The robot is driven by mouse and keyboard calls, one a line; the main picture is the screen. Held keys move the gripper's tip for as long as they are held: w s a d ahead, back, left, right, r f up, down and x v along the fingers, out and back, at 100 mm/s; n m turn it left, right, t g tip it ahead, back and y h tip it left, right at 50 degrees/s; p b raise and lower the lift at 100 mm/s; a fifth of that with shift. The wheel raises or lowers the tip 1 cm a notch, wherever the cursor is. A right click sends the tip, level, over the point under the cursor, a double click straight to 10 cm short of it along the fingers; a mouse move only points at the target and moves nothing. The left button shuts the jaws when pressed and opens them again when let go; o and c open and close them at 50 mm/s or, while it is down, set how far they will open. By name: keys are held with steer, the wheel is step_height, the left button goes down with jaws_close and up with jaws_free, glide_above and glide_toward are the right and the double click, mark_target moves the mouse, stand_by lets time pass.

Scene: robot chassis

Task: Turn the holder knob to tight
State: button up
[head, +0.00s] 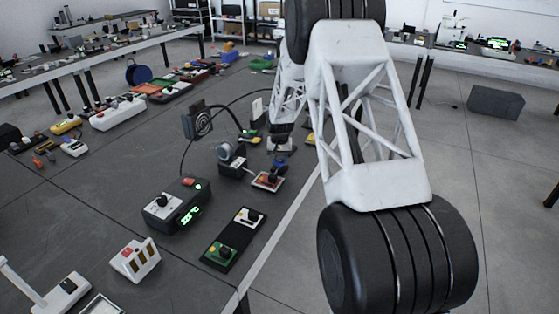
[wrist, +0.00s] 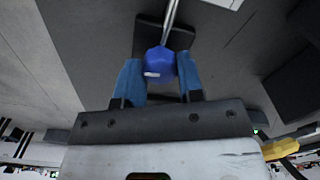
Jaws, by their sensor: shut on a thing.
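The holder knob (wrist: 160,62) is blue with a short white mark on its near face. It shows in the wrist view at the upper middle, in front of a dark square base (wrist: 147,33) with a metal rod rising from it. My gripper (wrist: 160,77) has its two blue fingers on either side of the knob, shut on it. Any tight or loose marking is not readable.

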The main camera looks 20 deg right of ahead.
mark_target(279, 161)
steer(key=shift+m, duration=0.9)
steer(key=o, duration=0.9)
steer(key=shift+r, duration=3.9)
steer(key=shift+s+r, duration=0.1)
